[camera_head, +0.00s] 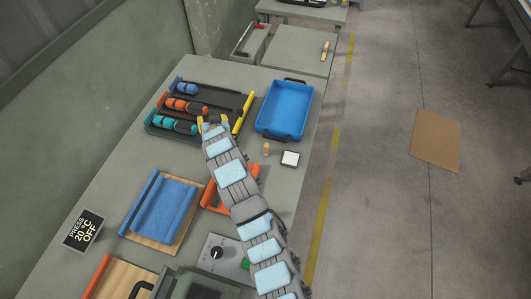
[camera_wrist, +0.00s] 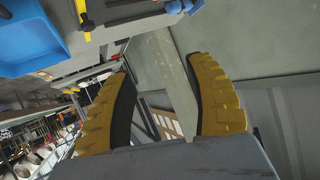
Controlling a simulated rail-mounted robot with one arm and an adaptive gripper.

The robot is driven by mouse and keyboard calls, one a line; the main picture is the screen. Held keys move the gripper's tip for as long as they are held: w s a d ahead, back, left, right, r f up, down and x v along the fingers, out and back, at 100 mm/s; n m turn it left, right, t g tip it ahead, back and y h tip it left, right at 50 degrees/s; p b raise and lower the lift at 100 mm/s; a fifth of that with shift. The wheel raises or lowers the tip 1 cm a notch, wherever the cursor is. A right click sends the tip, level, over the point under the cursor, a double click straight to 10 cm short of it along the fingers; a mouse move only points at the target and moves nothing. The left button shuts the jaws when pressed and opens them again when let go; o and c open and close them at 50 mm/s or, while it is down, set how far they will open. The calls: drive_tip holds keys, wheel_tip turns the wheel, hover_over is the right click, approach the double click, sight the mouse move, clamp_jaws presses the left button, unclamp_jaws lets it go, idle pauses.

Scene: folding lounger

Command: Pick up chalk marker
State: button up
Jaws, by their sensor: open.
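A yellow stick-shaped thing with a dark end, which looks like the chalk marker (camera_head: 243,113), lies along the right side of a black rack (camera_head: 215,94). In the wrist view this yellow marker (camera_wrist: 82,12) shows at the upper left, outside the fingers. My gripper (camera_head: 212,121) is at the rack's near right part, just left of the marker. Its two yellow fingers (camera_wrist: 165,100) are apart with nothing between them. The gripper and arm hide part of the rack. I cannot tell the gripper's height above it.
The rack also holds orange, teal and blue tools (camera_head: 186,105). An empty blue tray (camera_head: 285,108) stands to its right. A small tan piece (camera_head: 266,148) and a white-topped block (camera_head: 290,158) lie nearby. A blue roll on a board (camera_head: 162,207) is nearer. The aisle floor is at right.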

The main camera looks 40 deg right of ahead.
drive_tip(key=s+d+f+m+g+b, duration=0.3)
drive_tip(key=s+d+g, duration=0.2)
drive_tip(key=d, duration=0.2)
drive_tip(key=m+g+y+b, duration=0.1)
drive_tip(key=m+g+b, duration=0.1)
drive_tip(key=g+b, duration=0.15)
approach(266, 145)
drive_tip(key=shift+g, duration=0.35)
drive_tip(key=shift+w+a+p+x, duration=0.1)
drive_tip(key=shift+a+p+x, duration=0.05)
drive_tip(key=shift+x, duration=1.7)
drive_tip(key=shift+w+a+p+x, duration=0.15)
drive_tip(key=shift+x, duration=1.75)
drive_tip(key=shift+w+d+f, duration=0.1)
drive_tip(key=shift+f, duration=0.1)
drive_tip(key=shift+w+d+f, duration=0.2)
drive_tip(key=shift+d+f, duration=0.4)
drive_tip(key=shift+f, duration=0.3)
drive_tip(key=shift+x, duration=1.45)
clamp_jaws()
